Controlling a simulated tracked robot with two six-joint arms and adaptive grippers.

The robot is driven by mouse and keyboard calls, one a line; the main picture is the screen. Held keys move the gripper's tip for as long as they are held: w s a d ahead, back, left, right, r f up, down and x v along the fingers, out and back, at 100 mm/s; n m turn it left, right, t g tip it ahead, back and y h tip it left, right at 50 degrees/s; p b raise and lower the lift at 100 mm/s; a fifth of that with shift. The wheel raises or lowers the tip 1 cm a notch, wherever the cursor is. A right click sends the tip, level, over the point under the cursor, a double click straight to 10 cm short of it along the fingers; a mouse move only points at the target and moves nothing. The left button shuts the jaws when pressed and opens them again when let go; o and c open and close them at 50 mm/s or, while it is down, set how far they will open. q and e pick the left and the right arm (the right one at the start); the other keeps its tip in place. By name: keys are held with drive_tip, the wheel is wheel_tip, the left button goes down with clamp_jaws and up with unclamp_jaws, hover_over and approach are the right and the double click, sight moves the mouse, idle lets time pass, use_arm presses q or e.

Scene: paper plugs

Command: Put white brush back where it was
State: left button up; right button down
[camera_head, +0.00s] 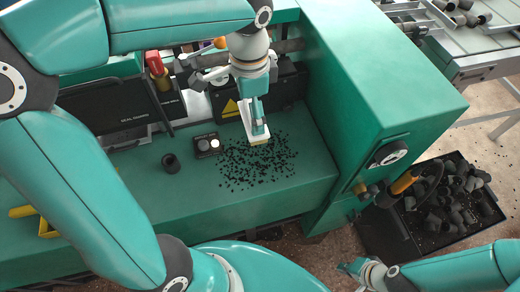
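The white brush (248,122) is upright over the green bench in the head view, with its pale yellow lower end (259,140) at the scattered black bits (255,165). My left gripper (258,125) comes down from above and is shut on the brush; its fingers hide part of it. Whether the brush touches the bench is hard to tell. My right gripper (350,268) is low in the view, in front of the bench and far from the brush. It looks empty, but its finger opening is too small to read.
A small black cup (171,163) and a button box (207,145) stand left of the bits. A green machine housing (385,90) bounds the bench (300,190) on the right. A black crate of dark plugs (400,235) sits on the floor. Yellow handles (47,229) lie left.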

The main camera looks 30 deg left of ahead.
use_arm(q)
wheel_tip(320, 180, down, 19)
drive_tip(key=shift+r+b, duration=0.2)
drive_tip(key=shift+b, duration=0.35)
drive_tip(key=shift+f, duration=0.15)
drive_tip(key=o, duration=0.9)
wheel_tip(320, 180, up, 12)
drive_tip(key=shift+r+p, duration=0.15)
drive_tip(key=shift+p, duration=0.3)
